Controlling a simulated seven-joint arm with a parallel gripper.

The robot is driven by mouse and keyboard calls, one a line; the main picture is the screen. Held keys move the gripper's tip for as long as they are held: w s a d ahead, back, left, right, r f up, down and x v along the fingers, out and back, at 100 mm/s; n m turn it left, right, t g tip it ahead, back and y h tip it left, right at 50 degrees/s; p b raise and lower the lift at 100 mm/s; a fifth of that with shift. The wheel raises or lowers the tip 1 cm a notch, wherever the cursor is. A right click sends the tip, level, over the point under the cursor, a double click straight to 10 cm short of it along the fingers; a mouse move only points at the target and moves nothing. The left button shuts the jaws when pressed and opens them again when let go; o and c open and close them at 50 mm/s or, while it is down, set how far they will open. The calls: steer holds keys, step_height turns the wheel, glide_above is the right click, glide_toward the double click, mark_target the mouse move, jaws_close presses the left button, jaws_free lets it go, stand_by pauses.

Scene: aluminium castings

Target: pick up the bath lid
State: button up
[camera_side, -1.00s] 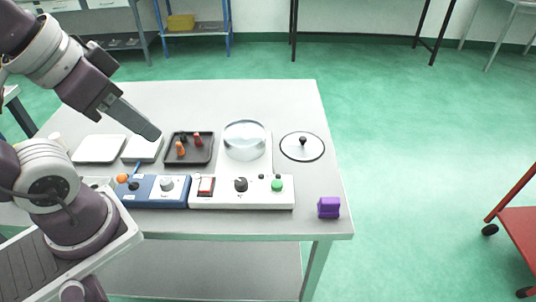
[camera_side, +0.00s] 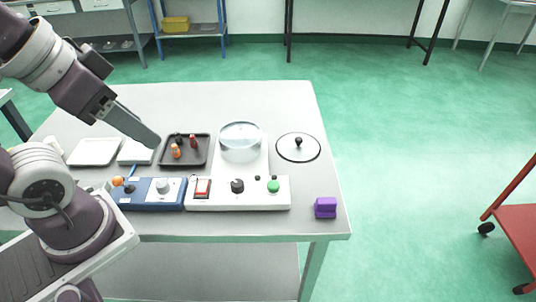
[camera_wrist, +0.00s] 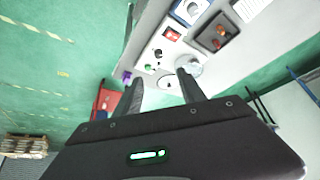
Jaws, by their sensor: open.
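The bath lid (camera_side: 298,147) is a round clear disc with a dark rim and a black knob. It lies flat on the table at the right, beside the glass bath (camera_side: 240,136) on its white unit. In the wrist view the lid (camera_wrist: 169,83) shows between my fingers, well beyond them. My gripper (camera_side: 153,141) is open and empty, raised over the left part of the table, left of the dark tray and far from the lid. In the side view its fingers overlap; in the wrist view my gripper (camera_wrist: 158,82) shows both fingers apart.
The white control unit (camera_side: 262,191) has a black knob and a green button. A blue unit (camera_side: 150,193) stands left of it. A dark tray (camera_side: 200,158) holds small orange, red and dark parts. A purple block (camera_side: 325,207) sits near the front right corner. The table's back is clear.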

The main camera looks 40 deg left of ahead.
steer(key=g, duration=0.1)
glide_above(299, 138)
steer(key=s, duration=0.6)
step_height(299, 138, down, 13)
steer(key=x, duration=1.4)
steer(key=shift+f, duration=0.15)
jaws_close()
